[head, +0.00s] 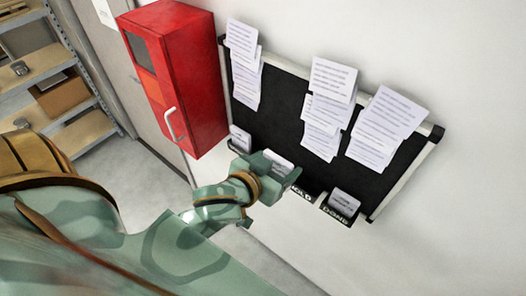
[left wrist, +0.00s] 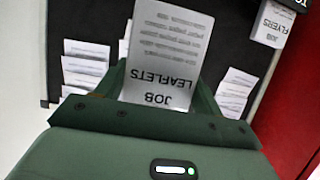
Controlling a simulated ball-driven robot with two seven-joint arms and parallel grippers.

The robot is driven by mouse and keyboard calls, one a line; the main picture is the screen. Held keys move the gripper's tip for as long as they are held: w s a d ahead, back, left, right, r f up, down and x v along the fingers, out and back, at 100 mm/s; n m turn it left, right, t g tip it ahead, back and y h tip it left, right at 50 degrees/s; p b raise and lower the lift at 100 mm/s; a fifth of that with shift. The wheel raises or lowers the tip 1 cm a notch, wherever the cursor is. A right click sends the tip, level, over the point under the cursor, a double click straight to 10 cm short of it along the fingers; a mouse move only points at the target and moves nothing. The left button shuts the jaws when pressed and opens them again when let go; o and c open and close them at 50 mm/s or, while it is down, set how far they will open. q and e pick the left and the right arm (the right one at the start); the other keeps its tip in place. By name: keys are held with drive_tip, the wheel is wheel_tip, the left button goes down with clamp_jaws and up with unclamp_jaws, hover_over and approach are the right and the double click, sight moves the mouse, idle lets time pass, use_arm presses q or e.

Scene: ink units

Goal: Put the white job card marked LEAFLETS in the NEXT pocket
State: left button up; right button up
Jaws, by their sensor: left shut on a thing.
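My left gripper (head: 268,172) is shut on a white card (head: 281,163) in front of the lower edge of the black board. In the left wrist view the card (left wrist: 166,50) sits between the fingers (left wrist: 160,92) and reads JOB LEAFLETS, upside down in the picture. I cannot tell whether the card is inside a pocket or in front of one. No pocket label reading NEXT is visible; my gripper covers part of the pocket row. My right gripper is not in view.
The board (head: 280,108) carries several white paper bundles. A DONE pocket (head: 336,212) holds a card, right of a partly hidden pocket label ending in OLD (head: 302,194). A FLYERS card (left wrist: 272,24) stands in another pocket. A red cabinet (head: 178,75) is left of the board.

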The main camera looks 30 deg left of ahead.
use_arm(q)
drive_tip(key=w+a+f, duration=0.2)
drive_tip(key=w+f, duration=0.1)
drive_tip(key=f, duration=0.1)
drive_tip(key=w+a+f, duration=0.3)
drive_tip(key=f, duration=0.1)
drive_tip(key=w+a+f, duration=0.3)
drive_tip(key=w+f, duration=0.1)
drive_tip(key=shift+f, duration=0.35)
drive_tip(key=shift+d, duration=0.1)
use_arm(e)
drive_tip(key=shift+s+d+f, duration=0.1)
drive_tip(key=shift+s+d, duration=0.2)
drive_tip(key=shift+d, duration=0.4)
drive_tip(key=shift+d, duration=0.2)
use_arm(q)
drive_tip(key=o, duration=1)
drive_tip(key=shift+f, duration=0.1)
drive_tip(key=shift+c, duration=0.2)
